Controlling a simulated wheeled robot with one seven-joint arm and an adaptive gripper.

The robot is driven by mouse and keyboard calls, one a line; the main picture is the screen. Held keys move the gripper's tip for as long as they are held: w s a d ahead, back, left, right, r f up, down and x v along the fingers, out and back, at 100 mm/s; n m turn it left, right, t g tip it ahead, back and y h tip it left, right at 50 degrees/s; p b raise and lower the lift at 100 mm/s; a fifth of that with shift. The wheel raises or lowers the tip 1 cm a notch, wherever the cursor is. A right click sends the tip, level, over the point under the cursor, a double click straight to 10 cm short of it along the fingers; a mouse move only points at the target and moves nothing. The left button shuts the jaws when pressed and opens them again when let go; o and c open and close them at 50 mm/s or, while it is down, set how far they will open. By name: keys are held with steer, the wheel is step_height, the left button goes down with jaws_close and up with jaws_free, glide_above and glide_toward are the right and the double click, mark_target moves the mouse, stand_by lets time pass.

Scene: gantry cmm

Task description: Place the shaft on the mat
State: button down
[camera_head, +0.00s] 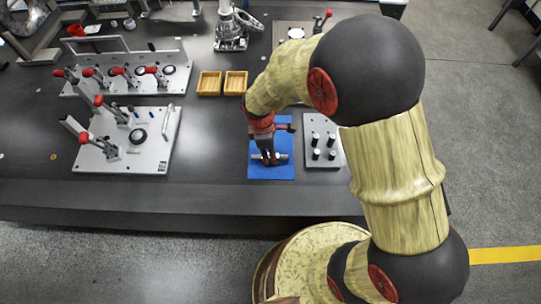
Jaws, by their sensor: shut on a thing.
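The blue mat (280,172) lies on the dark table near its front edge. My gripper (269,160) points down over the front part of the mat. It is shut on a small silver shaft (257,157), whose ends show on either side of the fingers. The shaft lies roughly left to right, over the mat. I cannot tell whether it touches the mat or is held just above it.
A grey plate with several black pegs (319,152) stands right of the mat. Two wooden trays (209,84) sit behind it. Clamp fixtures with red-tipped levers (150,150) fill the left. The table (215,150) is clear left of the mat.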

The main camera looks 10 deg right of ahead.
steer(key=shift+f, duration=0.3)
steer(key=c, duration=1.7)
jaws_free()
steer(key=shift+o, duration=0.7)
steer(key=s+d+r+m+t+y+p, duration=0.1)
steer(key=d+r+m+p, duration=0.15)
steer(key=r, duration=1.05)
steer(key=s+d+r+m+t+p, duration=0.15)
steer(key=r+m, duration=0.25)
steer(key=r, duration=0.9)
steer(key=s+d+r+m+t, duration=0.3)
steer(key=s+d+r+m, duration=0.3)
steer(key=s+r+m, duration=0.3)
steer(key=s, duration=0.3)
steer(key=shift+s+d+r+p, duration=0.2)
steer(key=shift+r+p, duration=0.1)
steer(key=shift+r, duration=0.1)
steer(key=shift+t, duration=0.25)
